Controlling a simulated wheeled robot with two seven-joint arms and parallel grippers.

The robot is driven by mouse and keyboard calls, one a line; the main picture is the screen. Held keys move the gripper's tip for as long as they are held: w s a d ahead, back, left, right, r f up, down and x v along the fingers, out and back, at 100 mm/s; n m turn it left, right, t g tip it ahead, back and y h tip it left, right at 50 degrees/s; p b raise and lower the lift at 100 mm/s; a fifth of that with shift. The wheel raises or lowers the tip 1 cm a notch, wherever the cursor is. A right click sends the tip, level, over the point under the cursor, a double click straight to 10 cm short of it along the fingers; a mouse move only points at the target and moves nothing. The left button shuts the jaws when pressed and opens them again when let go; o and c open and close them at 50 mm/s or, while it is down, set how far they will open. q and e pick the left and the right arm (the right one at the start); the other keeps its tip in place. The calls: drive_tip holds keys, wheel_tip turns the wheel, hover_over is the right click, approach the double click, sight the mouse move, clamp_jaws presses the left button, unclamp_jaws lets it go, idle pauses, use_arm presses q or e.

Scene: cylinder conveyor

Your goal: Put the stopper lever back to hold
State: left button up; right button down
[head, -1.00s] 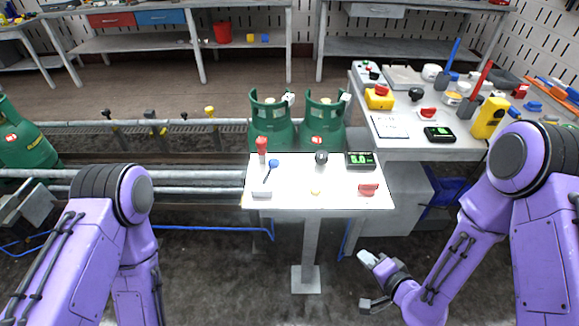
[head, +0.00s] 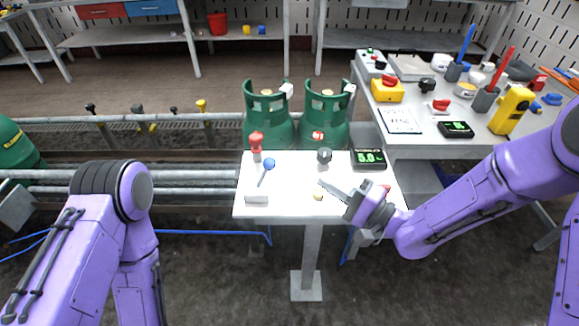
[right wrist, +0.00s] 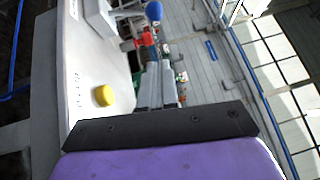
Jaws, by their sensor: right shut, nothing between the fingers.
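The stopper lever is a thin lever with a blue ball knob (head: 269,164) on the left part of the white panel (head: 285,210). It leans up and to the right in the head view. The knob also shows at the top of the right wrist view (right wrist: 154,11). My right gripper (head: 322,184) is over the right half of the panel, its fingers pointing left towards the lever and apart from it. Its fingers are shut and empty in the right wrist view (right wrist: 157,85). My left arm is at the left; its gripper is out of view.
On the panel are a red-topped handle (head: 256,141), a black knob (head: 324,155), a green-digit display (head: 368,158) and a yellow button (head: 318,197). Green gas cylinders (head: 268,120) stand behind it. A cluttered side table (head: 425,147) is at right.

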sight(264, 174)
drive_tip(key=p+x, duration=0.1)
drive_tip(key=x, duration=0.4)
drive_tip(key=shift+w+a+r, duration=0.15)
drive_tip(key=shift+a, duration=0.05)
drive_tip(key=a, duration=0.3)
drive_tip(key=shift+a+r+p, duration=0.25)
drive_tip(key=shift+a+p, duration=0.1)
drive_tip(key=shift+a, duration=0.3)
